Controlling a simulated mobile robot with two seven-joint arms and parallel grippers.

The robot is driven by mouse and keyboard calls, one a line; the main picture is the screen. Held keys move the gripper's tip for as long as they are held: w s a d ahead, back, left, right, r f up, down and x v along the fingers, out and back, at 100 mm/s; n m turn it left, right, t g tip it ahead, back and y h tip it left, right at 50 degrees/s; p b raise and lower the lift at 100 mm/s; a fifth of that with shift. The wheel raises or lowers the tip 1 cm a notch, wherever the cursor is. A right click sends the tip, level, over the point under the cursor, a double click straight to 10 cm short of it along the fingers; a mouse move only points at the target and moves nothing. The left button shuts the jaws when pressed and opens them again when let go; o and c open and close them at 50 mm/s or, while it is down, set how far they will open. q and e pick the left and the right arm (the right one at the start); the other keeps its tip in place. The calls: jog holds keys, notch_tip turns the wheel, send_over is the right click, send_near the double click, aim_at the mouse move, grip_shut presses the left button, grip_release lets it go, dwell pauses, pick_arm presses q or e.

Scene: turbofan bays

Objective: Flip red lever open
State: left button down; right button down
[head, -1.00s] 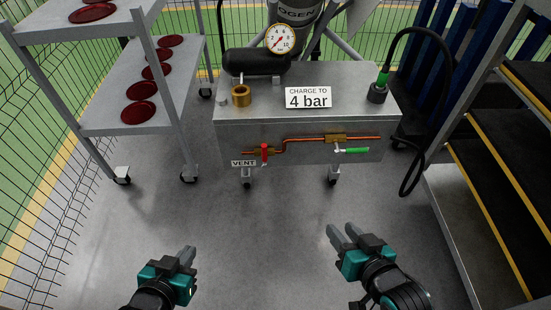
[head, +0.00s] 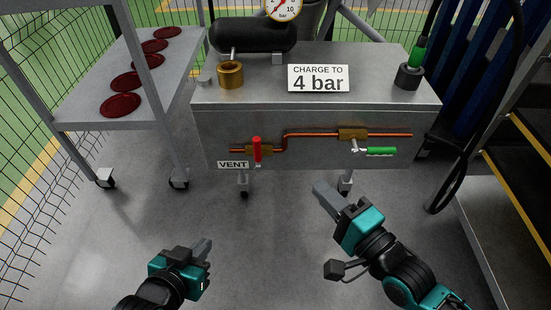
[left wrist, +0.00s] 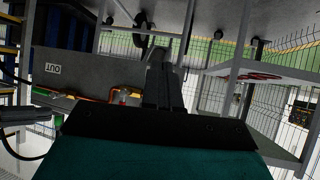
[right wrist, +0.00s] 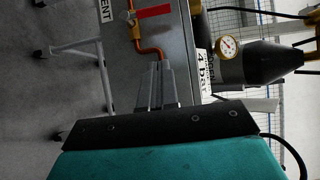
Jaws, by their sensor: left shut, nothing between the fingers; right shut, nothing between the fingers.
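The red lever (head: 257,149) stands upright on a brass valve of a copper pipe on the front of the metal cart, above the VENT label (head: 233,165). It also shows in the right wrist view (right wrist: 155,12), where the picture is turned sideways. My right gripper (head: 322,189) is shut and empty, below and right of the red lever in the head view, apart from it. My left gripper (head: 206,245) is shut and empty, lower and to the left, over the floor. Neither gripper touches the lever.
A green lever (head: 381,151) lies horizontal on the right end of the pipe. The cart top (head: 385,65) carries a "4 bar" sign (head: 318,79) and a brass cup (head: 230,75). A shelf (head: 85,95) with red discs stands left. Stairs (head: 525,160) stand right.

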aim_at(257, 150)
pick_arm(q)
jog(key=shift+s, duration=0.25)
